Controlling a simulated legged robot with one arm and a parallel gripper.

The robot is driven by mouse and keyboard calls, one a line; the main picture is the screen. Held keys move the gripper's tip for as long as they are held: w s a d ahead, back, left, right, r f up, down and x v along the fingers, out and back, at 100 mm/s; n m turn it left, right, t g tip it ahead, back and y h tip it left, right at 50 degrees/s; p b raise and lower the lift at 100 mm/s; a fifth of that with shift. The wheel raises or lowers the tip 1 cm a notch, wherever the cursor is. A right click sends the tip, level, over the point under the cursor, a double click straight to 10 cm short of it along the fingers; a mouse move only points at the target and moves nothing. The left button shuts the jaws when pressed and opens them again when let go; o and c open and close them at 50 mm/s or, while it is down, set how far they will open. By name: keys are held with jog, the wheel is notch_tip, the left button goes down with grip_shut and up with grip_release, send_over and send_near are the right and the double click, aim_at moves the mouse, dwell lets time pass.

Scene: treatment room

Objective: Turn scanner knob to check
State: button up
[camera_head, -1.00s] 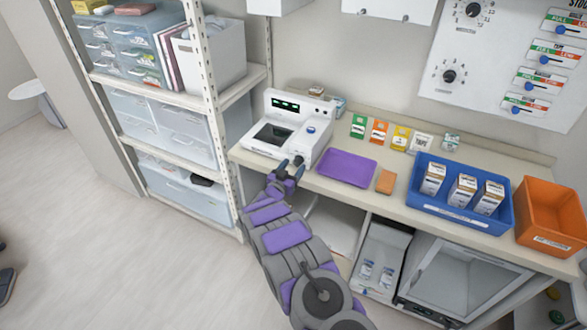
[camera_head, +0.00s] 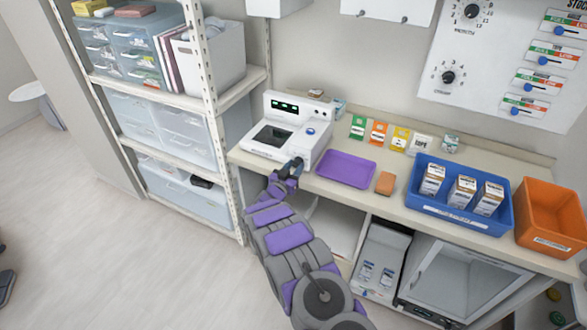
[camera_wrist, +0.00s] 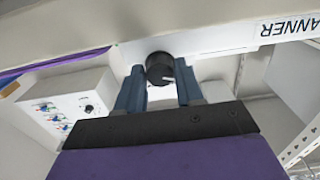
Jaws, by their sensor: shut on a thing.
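The white scanner (camera_head: 311,143) stands at the left end of the counter, with a lit green display, a dark window and a blue button on top. Its black round knob (camera_wrist: 158,68) with a white pointer mark shows in the wrist view. My gripper (camera_head: 294,164) is at the scanner's front face, reaching up from below. In the wrist view my gripper (camera_wrist: 159,80) has its two blue-grey fingers on either side of the knob, shut on it. The pointer mark points to the lower right there. In the head view the gripper hides the knob.
A purple tray (camera_head: 346,168) and an orange-brown block (camera_head: 385,183) lie right of the scanner. A blue bin (camera_head: 458,213) with several boxes and an orange bin (camera_head: 551,218) stand farther right. A shelf rack (camera_head: 209,75) stands close on the left. The SCANNER label (camera_wrist: 290,25) shows in the wrist view.

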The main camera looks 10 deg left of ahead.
jog(key=shift+a+m, duration=0.1)
jog(key=shift+m, duration=0.3)
jog(key=m, duration=0.4)
jog(key=shift+p, duration=0.4)
jog(key=m, duration=0.4)
jog(key=shift+m, duration=0.3)
jog(key=m+p, duration=0.1)
jog(key=m, duration=0.3)
jog(key=m+p, duration=0.1)
jog(key=m, duration=0.3)
jog(key=shift+f, duration=0.1)
jog(key=shift+s+f+m, duration=0.1)
jog(key=shift+m, duration=0.2)
jog(key=o, duration=1)
